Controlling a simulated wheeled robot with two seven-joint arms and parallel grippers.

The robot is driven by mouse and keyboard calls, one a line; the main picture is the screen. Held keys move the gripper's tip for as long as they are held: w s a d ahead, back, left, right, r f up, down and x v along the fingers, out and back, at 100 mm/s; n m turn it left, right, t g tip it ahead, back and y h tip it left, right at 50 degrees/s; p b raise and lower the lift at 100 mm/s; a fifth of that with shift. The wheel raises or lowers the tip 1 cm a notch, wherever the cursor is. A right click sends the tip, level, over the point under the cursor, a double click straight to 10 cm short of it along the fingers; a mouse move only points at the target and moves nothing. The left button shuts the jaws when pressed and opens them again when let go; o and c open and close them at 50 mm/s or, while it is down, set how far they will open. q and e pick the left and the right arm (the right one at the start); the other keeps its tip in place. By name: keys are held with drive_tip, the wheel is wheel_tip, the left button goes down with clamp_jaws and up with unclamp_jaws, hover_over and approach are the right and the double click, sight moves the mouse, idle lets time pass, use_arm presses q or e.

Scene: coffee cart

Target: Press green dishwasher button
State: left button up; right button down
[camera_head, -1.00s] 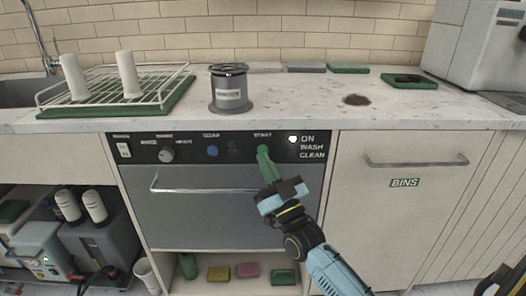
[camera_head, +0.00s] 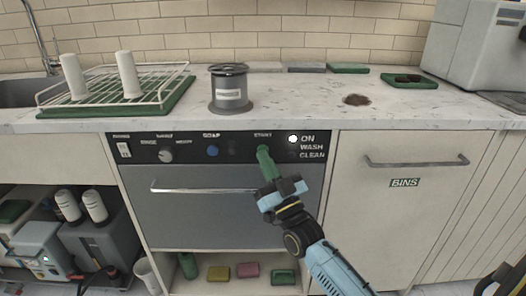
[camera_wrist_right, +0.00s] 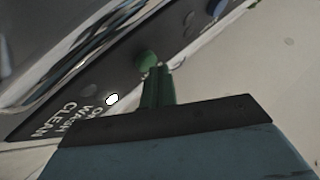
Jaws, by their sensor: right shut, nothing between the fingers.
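The dishwasher (camera_head: 210,205) is a grey front under the counter with a dark control panel (camera_head: 190,147). The green button, under the START label, shows as a round knob in the right wrist view (camera_wrist_right: 146,60). My right gripper (camera_head: 264,154) has green fingers, shut and empty, pointing up at the button. In the right wrist view its fingertips (camera_wrist_right: 156,68) are right beside the button's lower edge; I cannot tell whether they touch. A white light (camera_head: 293,139) glows beside ON. My left gripper is not in view.
A blue button (camera_head: 212,151) and a grey knob (camera_head: 166,156) sit further left on the panel. The dishwasher's handle bar (camera_head: 205,190) runs below the panel. The counter edge (camera_head: 400,122) overhangs above. A BINS door (camera_head: 400,220) is to the right.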

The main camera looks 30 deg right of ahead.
drive_tip(key=shift+w+d, duration=0.25)
drive_tip(key=shift+w, duration=0.15)
idle(0.3)
drive_tip(key=shift+s, duration=0.1)
drive_tip(key=shift+s+a+p, duration=0.5)
drive_tip(key=shift+s+p, duration=0.05)
drive_tip(key=shift+s, duration=0.1)
drive_tip(key=shift+s, duration=0.1)
drive_tip(key=s+a+p, duration=0.1)
drive_tip(key=s, duration=0.1)
drive_tip(key=s+a+p, duration=0.1)
drive_tip(key=s, duration=0.1)
drive_tip(key=shift+a+p, duration=0.3)
drive_tip(key=shift+p, duration=0.05)
idle(0.8)
